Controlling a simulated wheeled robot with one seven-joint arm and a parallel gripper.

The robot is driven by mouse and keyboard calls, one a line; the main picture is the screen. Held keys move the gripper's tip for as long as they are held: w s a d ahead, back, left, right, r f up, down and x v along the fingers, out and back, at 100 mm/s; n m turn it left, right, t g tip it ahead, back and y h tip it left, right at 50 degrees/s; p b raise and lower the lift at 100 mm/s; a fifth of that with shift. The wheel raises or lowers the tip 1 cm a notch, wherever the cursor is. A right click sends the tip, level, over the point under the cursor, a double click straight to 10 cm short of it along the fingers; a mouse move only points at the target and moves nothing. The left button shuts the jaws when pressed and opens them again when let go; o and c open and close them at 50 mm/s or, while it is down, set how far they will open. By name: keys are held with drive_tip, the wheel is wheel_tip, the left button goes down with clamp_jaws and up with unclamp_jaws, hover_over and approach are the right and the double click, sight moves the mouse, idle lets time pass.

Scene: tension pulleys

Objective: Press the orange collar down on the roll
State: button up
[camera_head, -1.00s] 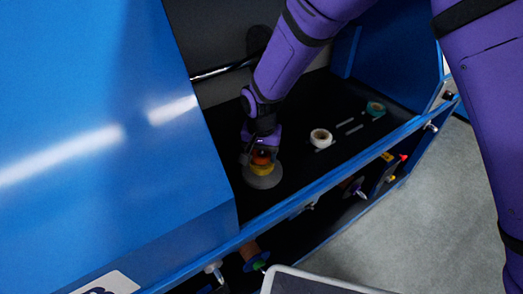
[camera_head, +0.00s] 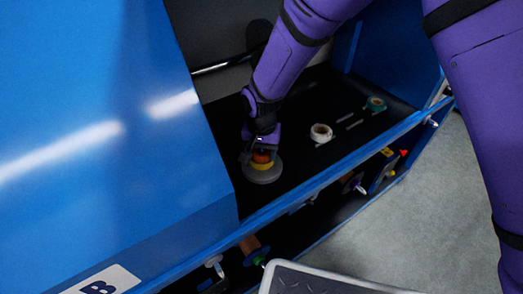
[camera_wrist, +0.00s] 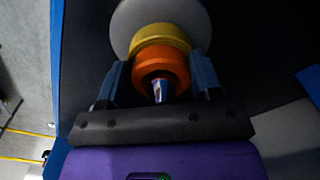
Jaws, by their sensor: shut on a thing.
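The orange collar (camera_wrist: 161,72) sits between the two fingers of my gripper (camera_wrist: 160,62) in the wrist view, and the gripper is shut on it. A metal tip shows in the collar's middle. A yellow ring (camera_wrist: 160,40) lies directly beyond the collar, against the round grey roll (camera_wrist: 122,28). In the head view my gripper (camera_head: 262,150) is over the roll (camera_head: 263,178), with the orange collar (camera_head: 262,157) and the yellow ring (camera_head: 262,166) partly hidden under it. I cannot tell whether the collar is fully seated.
A white roll (camera_head: 321,133) and a teal roll (camera_head: 376,104) stand to the right on the black deck (camera_head: 310,165). A blue rail (camera_head: 330,176) runs along the deck's front edge. A large blue panel (camera_head: 100,150) stands close on the left.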

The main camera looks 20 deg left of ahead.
drive_tip(key=o, duration=1)
drive_tip(key=shift+r, duration=0.1)
wheel_tip(320, 180, up, 10)
drive_tip(key=shift+s+r, duration=0.1)
drive_tip(key=shift+r, duration=0.15)
